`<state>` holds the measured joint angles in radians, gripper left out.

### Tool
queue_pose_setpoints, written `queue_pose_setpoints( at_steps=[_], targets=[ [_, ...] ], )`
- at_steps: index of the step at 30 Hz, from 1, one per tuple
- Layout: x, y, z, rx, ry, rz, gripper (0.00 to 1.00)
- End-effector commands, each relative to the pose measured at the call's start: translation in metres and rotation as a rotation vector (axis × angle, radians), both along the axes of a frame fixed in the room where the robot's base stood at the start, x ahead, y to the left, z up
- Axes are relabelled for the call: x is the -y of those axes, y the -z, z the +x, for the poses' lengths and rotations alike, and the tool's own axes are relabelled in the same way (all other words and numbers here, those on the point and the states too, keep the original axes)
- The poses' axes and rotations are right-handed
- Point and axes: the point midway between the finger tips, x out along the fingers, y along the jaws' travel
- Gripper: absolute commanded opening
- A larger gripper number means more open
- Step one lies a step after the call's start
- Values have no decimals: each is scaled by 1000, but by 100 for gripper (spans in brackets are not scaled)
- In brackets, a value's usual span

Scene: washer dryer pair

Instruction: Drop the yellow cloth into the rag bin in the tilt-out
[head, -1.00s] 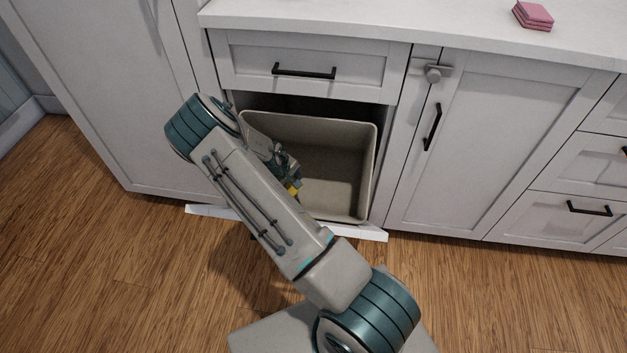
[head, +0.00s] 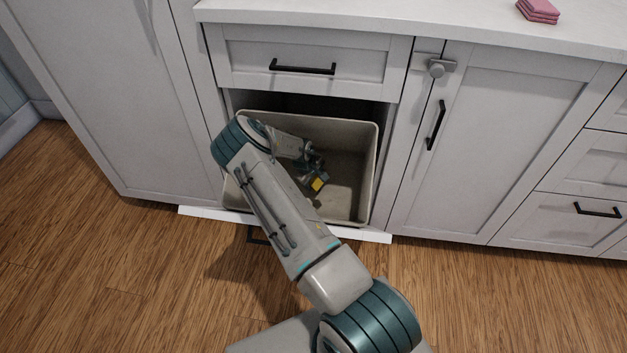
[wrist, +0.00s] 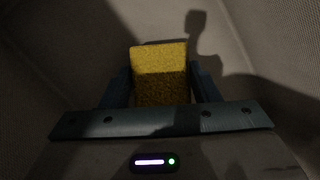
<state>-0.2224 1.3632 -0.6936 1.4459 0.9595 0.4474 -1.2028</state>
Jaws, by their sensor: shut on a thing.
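The yellow cloth (head: 318,184) is a small yellow block-like piece. It is between the fingers of my gripper (head: 314,178), which is shut on it. In the wrist view the cloth (wrist: 160,72) fills the space between the two dark fingers of my gripper (wrist: 160,85). The rag bin (head: 368,165) is a beige, open-topped box in the tilted-out front under the drawer. In the head view my gripper and the cloth appear over the bin's opening, within its rim. Its inner walls surround them in the wrist view. My arm hides the bin's left part.
A closed drawer (head: 303,62) sits directly above the bin opening. The tilted-out front's white edge (head: 365,235) lies low in front. A closed cabinet door with a latch (head: 437,68) is to the right. Folded pink cloths (head: 538,12) lie on the countertop (head: 440,22).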

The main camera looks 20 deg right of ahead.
Motion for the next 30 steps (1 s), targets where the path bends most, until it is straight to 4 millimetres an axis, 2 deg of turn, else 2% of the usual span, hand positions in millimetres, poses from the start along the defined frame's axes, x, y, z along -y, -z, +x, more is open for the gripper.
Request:
queue_pose_setpoints(
  at_steps=[19, 20, 21, 22, 30],
  targets=[
    [0, 12, 0, 0, 0, -1, 30],
    [0, 12, 0, 0, 0, -1, 61],
    [0, 12, 0, 0, 0, -1, 72],
    [0, 12, 0, 0, 0, -1, 77],
    [0, 11, 0, 0, 0, -1, 77]
  ],
)
